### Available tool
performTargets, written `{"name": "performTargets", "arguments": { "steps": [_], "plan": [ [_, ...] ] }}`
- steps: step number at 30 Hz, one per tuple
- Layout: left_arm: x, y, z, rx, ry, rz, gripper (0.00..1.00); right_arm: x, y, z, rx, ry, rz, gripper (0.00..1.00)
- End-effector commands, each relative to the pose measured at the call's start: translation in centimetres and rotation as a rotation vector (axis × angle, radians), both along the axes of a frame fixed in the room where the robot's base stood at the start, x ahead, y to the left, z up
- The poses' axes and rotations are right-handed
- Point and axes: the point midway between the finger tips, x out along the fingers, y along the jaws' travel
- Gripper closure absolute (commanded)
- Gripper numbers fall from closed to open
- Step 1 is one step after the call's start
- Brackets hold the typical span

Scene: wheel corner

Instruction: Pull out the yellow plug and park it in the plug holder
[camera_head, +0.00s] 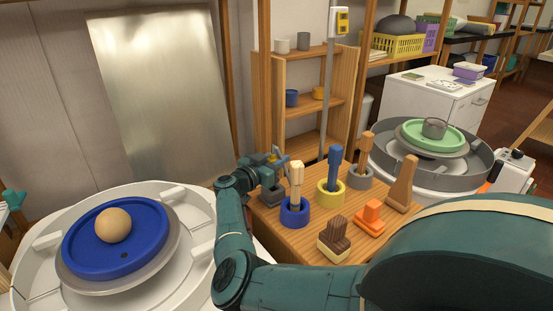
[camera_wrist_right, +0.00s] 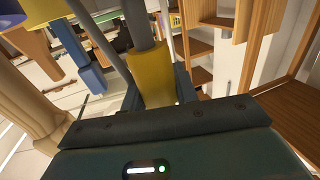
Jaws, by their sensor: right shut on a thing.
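My right gripper (camera_head: 276,156) is beyond the near left part of the wooden table, by the tools there. It is shut on the yellow plug (camera_wrist_right: 151,76), which shows between its dark fingers in the right wrist view. A grey cylindrical part, perhaps the cable end, rises from the plug. In the head view the plug is small and mostly hidden by the gripper. A yellow and white box (camera_head: 339,21) is on the wall at the top of a grey pipe. I cannot pick out the plug holder with certainty. My left gripper does not show clearly.
The wooden table (camera_head: 273,226) holds upright tools in blue, yellow and grey rings, plus several blocks. A potter's wheel with a blue disc (camera_head: 80,252) is at left. Another with a green disc (camera_head: 412,134) is at right. A wooden shelf (camera_head: 302,53) stands behind.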

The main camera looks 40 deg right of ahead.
Motion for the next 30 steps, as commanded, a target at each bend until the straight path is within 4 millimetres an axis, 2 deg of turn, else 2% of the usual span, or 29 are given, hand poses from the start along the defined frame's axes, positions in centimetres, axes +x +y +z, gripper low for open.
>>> {"name": "performTargets", "arguments": {
  "steps": [30],
  "plan": [
    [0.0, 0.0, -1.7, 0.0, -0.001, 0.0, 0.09, 0.0, 0.0, -2.5, -0.001, 0.0, 0.0, 0.93]
  ]
}}
